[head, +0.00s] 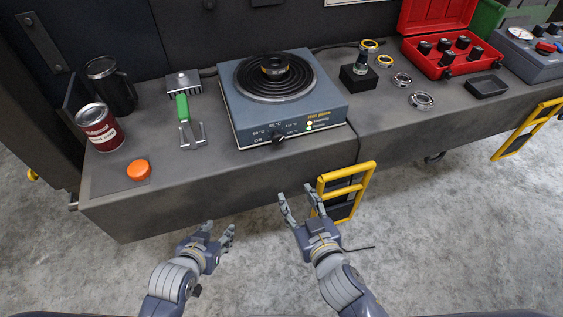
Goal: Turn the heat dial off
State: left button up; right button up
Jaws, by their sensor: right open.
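The hot plate (328,102) is a blue-grey box on the workbench, with a round dark burner on top. Its heat dial (278,139) is a small black knob on the front panel, among printed temperature marks with "Off" at the left. The exact dial setting is too small to read. Two small indicator lights (310,125) on the panel look lit. A dark ring-shaped part (274,66) sits on the burner. My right gripper (297,194) is open and empty, in front of the bench and below the dial. My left gripper (220,227) is open and empty, lower left.
A green-handled tool (183,106), orange button (138,169), red-labelled can (100,127) and black mug (112,86) are left of the hot plate. Metal rings (421,100) and a red case (452,58) are right. A yellow handle (347,170) juts from the bench front.

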aim_at(279, 140)
notch_tip(279, 140, up, 11)
jog(key=s+m+t+y+b, duration=0.1)
jog(key=s+t+b, duration=0.1)
jog(key=t+b, duration=0.15)
jog(key=x, duration=1)
jog(key=shift+a+b, duration=0.3)
jog(key=shift+a, duration=0.05)
pick_arm(q)
notch_tip(279, 140, up, 9)
jog(key=w+t, duration=0.1)
jog(key=t, duration=0.2)
jog(key=shift+d, duration=0.3)
pick_arm(e)
jog(key=shift+w+a, duration=0.2)
jog(key=shift+w, duration=0.3)
jog(key=c, duration=1)
